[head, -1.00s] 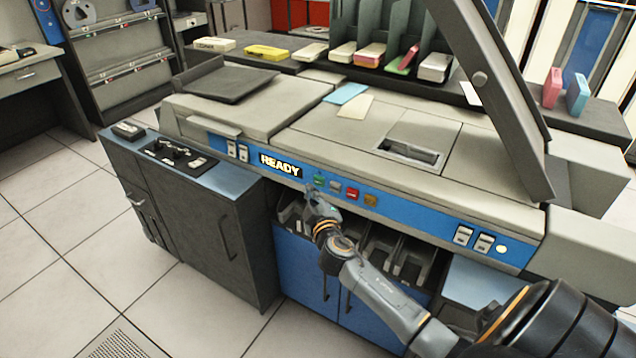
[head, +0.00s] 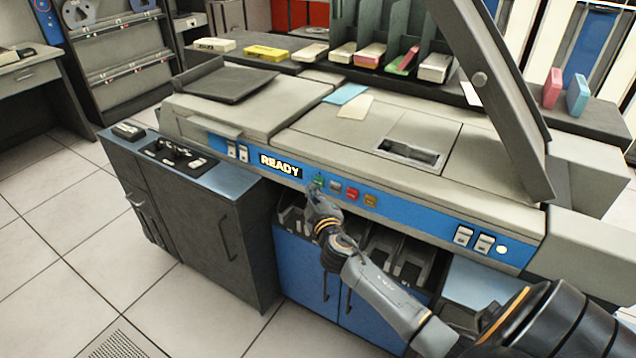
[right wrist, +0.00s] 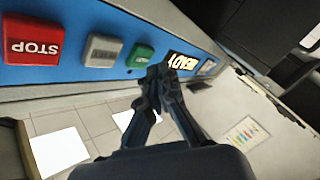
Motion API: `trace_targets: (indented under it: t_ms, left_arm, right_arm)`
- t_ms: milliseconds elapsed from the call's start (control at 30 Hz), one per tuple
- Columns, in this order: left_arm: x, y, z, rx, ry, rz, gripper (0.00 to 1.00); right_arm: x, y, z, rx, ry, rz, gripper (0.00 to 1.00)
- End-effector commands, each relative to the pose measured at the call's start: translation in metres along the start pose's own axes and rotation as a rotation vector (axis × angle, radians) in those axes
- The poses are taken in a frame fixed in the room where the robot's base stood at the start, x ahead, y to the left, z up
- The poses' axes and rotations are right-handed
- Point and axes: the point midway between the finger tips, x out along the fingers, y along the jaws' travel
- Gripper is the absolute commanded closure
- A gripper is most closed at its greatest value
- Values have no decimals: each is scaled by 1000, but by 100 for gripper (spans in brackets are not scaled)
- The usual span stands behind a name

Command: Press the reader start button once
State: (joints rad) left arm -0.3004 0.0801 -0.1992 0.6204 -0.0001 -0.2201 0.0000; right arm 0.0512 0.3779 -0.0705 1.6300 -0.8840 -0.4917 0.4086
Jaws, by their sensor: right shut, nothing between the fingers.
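The card reader (head: 420,200) has a blue front panel with a lit READY sign (head: 281,165). To the right of the sign sits a green button (head: 319,180), whose label I cannot read; it also shows in the right wrist view (right wrist: 139,56). Beside it are a grey button (head: 335,186) and a red button (head: 352,194) marked STOP in the wrist view. My right gripper (head: 315,189) is shut and empty, its fingertips at the green button's lower edge. In the wrist view the fingertips (right wrist: 158,70) are close beside it; contact is unclear. My left gripper is not in view.
An orange button (head: 370,201) sits right of the red one. A raised dark cover (head: 490,90) stands over the reader's right side. Loose blue (head: 346,94) and cream cards (head: 355,107) lie on top. A grey cabinet (head: 200,225) stands at left.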

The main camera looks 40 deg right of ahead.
Motion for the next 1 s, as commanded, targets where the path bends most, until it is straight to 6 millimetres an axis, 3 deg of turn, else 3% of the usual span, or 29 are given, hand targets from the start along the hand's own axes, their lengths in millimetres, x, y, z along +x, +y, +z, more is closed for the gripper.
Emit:
trace_targets:
  t_ms: [1000]
  left_arm:
    - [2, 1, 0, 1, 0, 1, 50]
  right_arm:
    - [6, 4, 4, 0, 0, 0, 100]
